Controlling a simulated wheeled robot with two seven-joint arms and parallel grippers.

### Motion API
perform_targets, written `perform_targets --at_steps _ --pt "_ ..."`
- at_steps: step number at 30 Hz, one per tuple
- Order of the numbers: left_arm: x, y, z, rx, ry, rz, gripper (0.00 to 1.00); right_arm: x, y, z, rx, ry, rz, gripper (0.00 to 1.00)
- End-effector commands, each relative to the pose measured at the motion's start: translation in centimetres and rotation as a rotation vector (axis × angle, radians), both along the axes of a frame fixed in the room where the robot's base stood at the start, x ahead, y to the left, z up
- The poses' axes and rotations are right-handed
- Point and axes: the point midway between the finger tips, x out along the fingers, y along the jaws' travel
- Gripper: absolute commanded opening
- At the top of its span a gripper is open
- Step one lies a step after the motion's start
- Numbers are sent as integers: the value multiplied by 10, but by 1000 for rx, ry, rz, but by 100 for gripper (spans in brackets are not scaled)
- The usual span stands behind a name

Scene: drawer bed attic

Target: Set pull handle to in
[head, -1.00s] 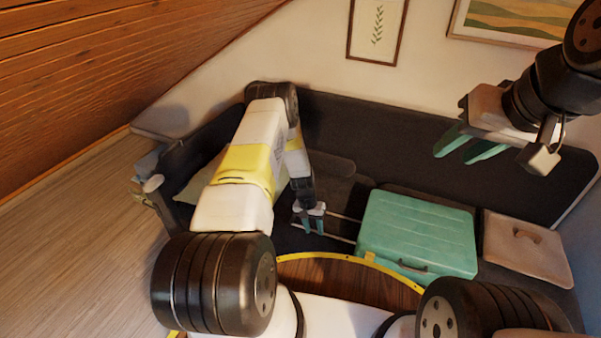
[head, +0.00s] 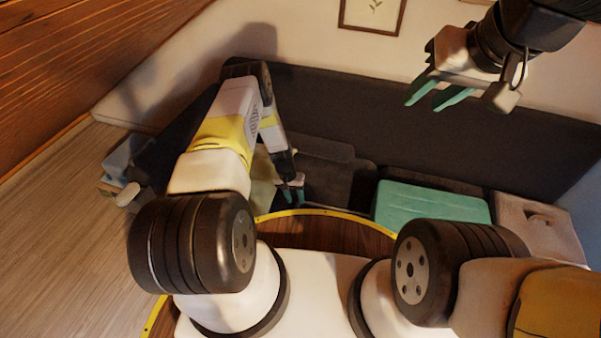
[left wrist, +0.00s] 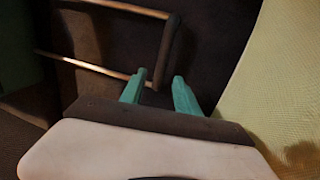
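The turquoise suitcase (head: 430,205) lies on the dark sofa bed, partly hidden by my body. Its pull handle (left wrist: 168,50) shows in the left wrist view as two thin metal rods joined by a dark crossbar, so it is drawn out. In the head view now I cannot make the handle out. My left gripper (head: 292,194) is left of the suitcase. In the left wrist view its turquoise fingers (left wrist: 158,88) are apart, near the crossbar's lower end; I cannot tell whether they touch it. My right gripper (head: 438,97) is open and empty, raised above the sofa.
A beige case (head: 540,226) lies right of the suitcase. A pale yellow pillow (left wrist: 285,75) is close to the right of my left gripper. The dark sofa backrest (head: 400,125) runs behind. Wooden floor (head: 55,215) is open at the left.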

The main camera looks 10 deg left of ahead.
Motion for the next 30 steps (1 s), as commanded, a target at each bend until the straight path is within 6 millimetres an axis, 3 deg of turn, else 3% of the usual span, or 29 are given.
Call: perform_targets --at_steps 6,15,21,30 --pt "0 -4 -22 0 0 1 38 0 0 0 0 0 0 36" --pt "0 -5 -25 0 -1 0 38 0 0 0 0 0 0 36" --pt "0 -5 -25 0 -1 0 1 0 0 0 0 0 0 36" --pt "0 -5 -25 0 -1 0 0 0 0 0 0 0 0 36"
